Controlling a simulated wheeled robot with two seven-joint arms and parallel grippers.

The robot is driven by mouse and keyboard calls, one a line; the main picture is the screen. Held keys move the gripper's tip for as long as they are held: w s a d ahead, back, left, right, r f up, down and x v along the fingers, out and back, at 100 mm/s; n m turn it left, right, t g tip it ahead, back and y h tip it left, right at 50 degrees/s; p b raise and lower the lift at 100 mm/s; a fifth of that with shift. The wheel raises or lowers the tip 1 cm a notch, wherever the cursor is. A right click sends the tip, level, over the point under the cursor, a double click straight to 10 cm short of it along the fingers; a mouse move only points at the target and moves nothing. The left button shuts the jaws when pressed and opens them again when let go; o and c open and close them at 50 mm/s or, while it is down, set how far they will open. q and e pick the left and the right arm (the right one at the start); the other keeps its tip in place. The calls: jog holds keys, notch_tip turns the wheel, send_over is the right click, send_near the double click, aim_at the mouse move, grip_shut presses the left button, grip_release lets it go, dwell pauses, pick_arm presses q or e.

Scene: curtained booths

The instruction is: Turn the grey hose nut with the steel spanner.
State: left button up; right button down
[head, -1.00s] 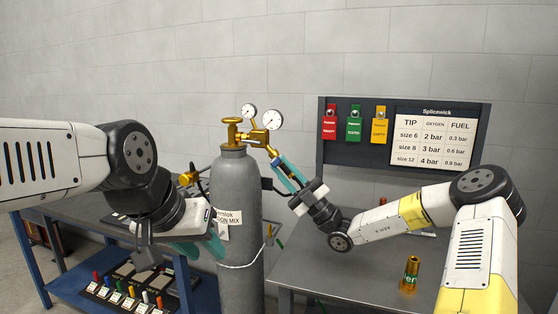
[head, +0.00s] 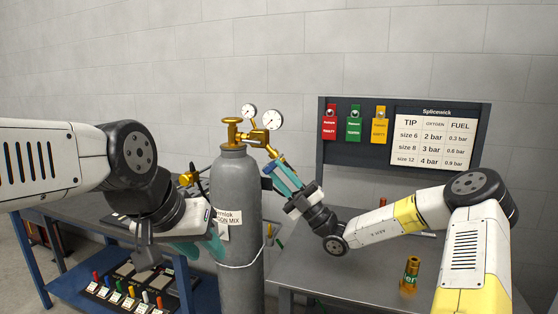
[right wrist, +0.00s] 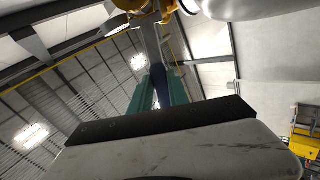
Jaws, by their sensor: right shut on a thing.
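My right gripper (head: 284,177) is shut on the blue handle of the steel spanner (right wrist: 152,42), beside the regulator on the grey gas cylinder (head: 234,190). In the right wrist view the blue handle sits between teal fingers (right wrist: 160,95), and the steel shank runs up toward brass fittings (right wrist: 133,5). The spanner's head is against or just in front of these; I cannot tell if it is seated. I cannot make out the grey hose nut clearly. My left gripper (head: 203,248) is empty, low at the cylinder's left, its teal fingers apart.
The brass regulator (head: 258,137) carries two gauges. A brass cylinder-shaped piece (head: 410,276) stands on the right bench (head: 360,285). A blue-framed bench (head: 90,225) stands left.

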jog(key=shift+f, duration=0.15)
jog(key=shift+w+a+f+n, duration=0.1)
jog(key=shift+a+f+n, duration=0.45)
jog(key=shift+n, duration=0.35)
jog(key=shift+w+a+f+n, duration=0.25)
jog(key=shift+a+f+n, duration=0.25)
jog(key=shift+n, duration=0.4)
jog(key=shift+w+a+f+n, duration=0.3)
jog(key=shift+a+f+n, duration=0.25)
jog(key=shift+n, duration=0.35)
jog(key=shift+s+d+r, duration=0.1)
jog(key=shift+d+r, duration=0.05)
jog(key=shift+d, duration=0.05)
jog(key=shift+s+a+f, duration=0.1)
jog(key=shift+s+a, duration=0.25)
jog(key=shift+s, duration=0.3)
jog(key=shift+s+a+f, duration=0.15)
jog(key=shift+s+a, duration=0.2)
jog(key=shift+s, duration=0.35)
jog(key=shift+s+a+f, duration=0.1)
jog(key=shift+s+a, duration=0.25)
jog(key=shift+s, duration=0.3)
